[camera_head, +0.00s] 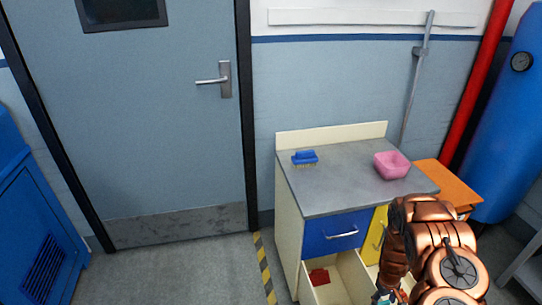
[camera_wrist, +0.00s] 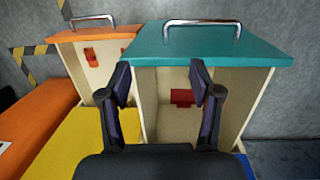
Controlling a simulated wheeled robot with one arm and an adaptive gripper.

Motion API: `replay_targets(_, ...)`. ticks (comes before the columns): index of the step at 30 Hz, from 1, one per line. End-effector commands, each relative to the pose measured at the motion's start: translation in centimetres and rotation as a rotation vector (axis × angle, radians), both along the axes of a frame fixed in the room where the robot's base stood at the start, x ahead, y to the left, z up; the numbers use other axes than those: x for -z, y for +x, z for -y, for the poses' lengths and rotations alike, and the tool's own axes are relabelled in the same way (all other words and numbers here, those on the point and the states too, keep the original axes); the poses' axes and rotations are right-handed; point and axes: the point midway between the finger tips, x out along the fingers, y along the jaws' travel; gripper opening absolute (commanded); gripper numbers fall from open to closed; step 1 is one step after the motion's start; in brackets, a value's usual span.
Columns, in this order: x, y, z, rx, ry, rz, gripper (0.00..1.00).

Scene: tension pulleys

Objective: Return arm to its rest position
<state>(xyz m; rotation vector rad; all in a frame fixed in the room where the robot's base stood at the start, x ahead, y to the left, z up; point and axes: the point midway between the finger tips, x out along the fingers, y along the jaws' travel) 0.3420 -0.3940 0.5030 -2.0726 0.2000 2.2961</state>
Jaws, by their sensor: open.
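My copper-coloured arm (camera_head: 440,245) is bent over the lower right of the head view, in front of the cabinet. My gripper (camera_wrist: 161,75) shows in the wrist view with its two dark fingers spread apart and nothing between them. Behind the fingers is an open drawer with a teal front (camera_wrist: 215,50) and a metal handle. A red object (camera_wrist: 182,98) lies inside that drawer, seen between the fingers. In the head view the gripper is mostly hidden at the bottom edge, beside an open cream drawer (camera_head: 350,272).
A cabinet with a grey top (camera_head: 335,180) holds a blue brush (camera_head: 305,157) and a pink bowl (camera_head: 391,165). Its blue drawer (camera_head: 338,232) is above the open one. A second open drawer with an orange front (camera_wrist: 95,34) stands left. Floor before the door (camera_head: 150,120) is clear.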

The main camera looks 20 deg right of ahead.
Motion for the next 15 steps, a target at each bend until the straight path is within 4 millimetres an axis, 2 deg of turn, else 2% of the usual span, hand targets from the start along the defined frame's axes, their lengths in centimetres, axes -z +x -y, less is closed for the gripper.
replay_targets(7, -4.4, 0.6, 0.7, 0.017, -0.059, -0.066, 0.64)
replay_targets(15, -10.3, 1.7, -0.6, 0.054, -0.111, -0.111, 0.64)
